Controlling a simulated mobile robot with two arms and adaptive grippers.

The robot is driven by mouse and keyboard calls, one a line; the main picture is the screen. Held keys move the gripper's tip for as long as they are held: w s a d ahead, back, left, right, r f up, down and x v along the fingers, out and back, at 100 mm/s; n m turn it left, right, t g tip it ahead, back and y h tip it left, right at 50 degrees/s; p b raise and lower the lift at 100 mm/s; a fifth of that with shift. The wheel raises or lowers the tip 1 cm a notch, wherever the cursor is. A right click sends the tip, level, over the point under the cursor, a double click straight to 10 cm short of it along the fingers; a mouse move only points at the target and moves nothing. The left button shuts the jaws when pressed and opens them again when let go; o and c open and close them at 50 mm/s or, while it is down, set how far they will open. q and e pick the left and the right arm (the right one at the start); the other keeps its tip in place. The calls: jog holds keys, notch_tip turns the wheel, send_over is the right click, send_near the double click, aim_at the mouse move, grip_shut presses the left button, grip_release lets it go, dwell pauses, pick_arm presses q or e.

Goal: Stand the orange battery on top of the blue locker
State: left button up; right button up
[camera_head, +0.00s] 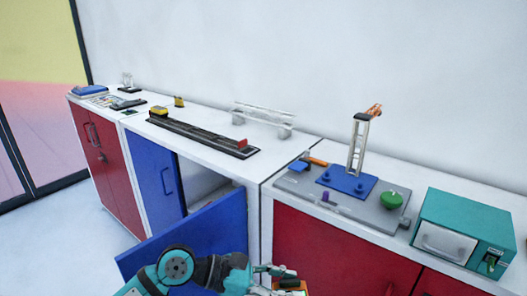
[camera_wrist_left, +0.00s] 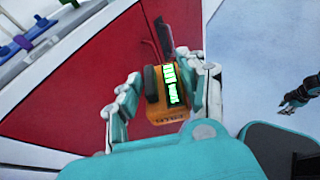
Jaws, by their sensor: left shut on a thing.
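The orange battery (camera_wrist_left: 165,110) has a dark side and a green lit display. It is between the fingers of my left gripper (camera_wrist_left: 168,95), which is shut on it. In the head view the battery (camera_head: 292,286) shows only in part at the bottom edge, beside my left gripper (camera_head: 276,276), in front of the red cabinet. The blue locker (camera_head: 157,185) stands left of it, with one door swung open toward me and the other shut. Its white top carries a long dark track. My right gripper (camera_wrist_left: 298,94) shows small at the right of the wrist view; its opening is unclear.
The dark track (camera_head: 200,134) with yellow blocks lies along the locker top, and a clear rack (camera_head: 262,118) stands behind it. The open blue door (camera_head: 195,238) juts out near my left arm. A grey board (camera_head: 340,207) with a small crane and a teal box (camera_head: 463,235) stand right.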

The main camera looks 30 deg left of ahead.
pick_arm(q)
jog(key=d+r+g+p, duration=0.1)
jog(key=d+r+p, duration=0.1)
jog(key=r+p, duration=0.6)
jog(key=d+r+m+p, duration=0.1)
jog(key=r+p, duration=0.6)
jog(key=r, duration=0.4)
jog(key=shift+s+d+r+m+g+h+p, duration=0.3)
jog(key=shift+d+g+h+p, duration=0.05)
jog(key=shift+g+h+p, duration=0.05)
